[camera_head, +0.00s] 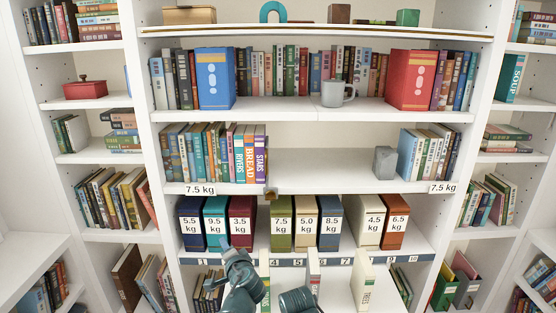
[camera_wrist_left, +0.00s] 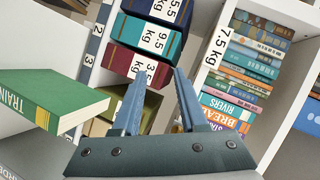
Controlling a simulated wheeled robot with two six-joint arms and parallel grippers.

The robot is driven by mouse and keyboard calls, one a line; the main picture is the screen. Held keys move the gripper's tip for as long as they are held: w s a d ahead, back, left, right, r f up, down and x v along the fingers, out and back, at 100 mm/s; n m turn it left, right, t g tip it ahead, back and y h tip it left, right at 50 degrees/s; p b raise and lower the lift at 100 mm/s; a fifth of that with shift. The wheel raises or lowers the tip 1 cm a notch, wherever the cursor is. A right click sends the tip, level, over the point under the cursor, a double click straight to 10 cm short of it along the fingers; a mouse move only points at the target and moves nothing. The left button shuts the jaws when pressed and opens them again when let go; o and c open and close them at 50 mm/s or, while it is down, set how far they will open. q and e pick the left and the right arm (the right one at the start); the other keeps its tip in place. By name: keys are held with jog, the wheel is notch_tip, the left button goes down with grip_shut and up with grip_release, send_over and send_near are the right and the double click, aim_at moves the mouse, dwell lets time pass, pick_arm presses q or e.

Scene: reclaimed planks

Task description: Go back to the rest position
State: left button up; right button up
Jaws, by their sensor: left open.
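My left gripper (camera_head: 226,244) is in front of the lower shelf edge, just below the dark red 3.5 kg book box (camera_head: 242,223) in the head view. In the left wrist view the left gripper (camera_wrist_left: 159,76) has its two fingers apart with nothing between them, pointing towards the dark red 3.5 kg box (camera_wrist_left: 132,66). A teal arm part (camera_head: 297,300) of mine shows at the bottom edge. No fingers of my right gripper can be made out.
Weight-labelled boxes stand on the numbered shelf (camera_head: 330,258). Slim upright books, one white (camera_head: 313,268) and one cream (camera_head: 362,280), stand close right of my left arm. A green book (camera_wrist_left: 50,98) juts out at left in the wrist view. A grey mug (camera_head: 333,94) stands higher up.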

pick_arm(q)
jog(key=s+a+f+n+g+h, duration=0.1)
jog(key=s+a+f+n+g, duration=0.55)
jog(key=s+f, duration=0.3)
jog(key=s+d+f+n+g+h, duration=0.3)
jog(key=s+d+f+g+h, duration=0.25)
jog(key=s, duration=0.35)
jog(key=s+d+r+m+g+y+p, duration=0.1)
jog(key=s+d+r+m+p, duration=0.3)
jog(key=d+r+p, duration=0.5)
jog(key=shift+s+d+r+g+y+p, duration=0.15)
jog(key=shift+s+d+g+y+p, duration=0.2)
jog(key=shift+s+d, duration=0.5)
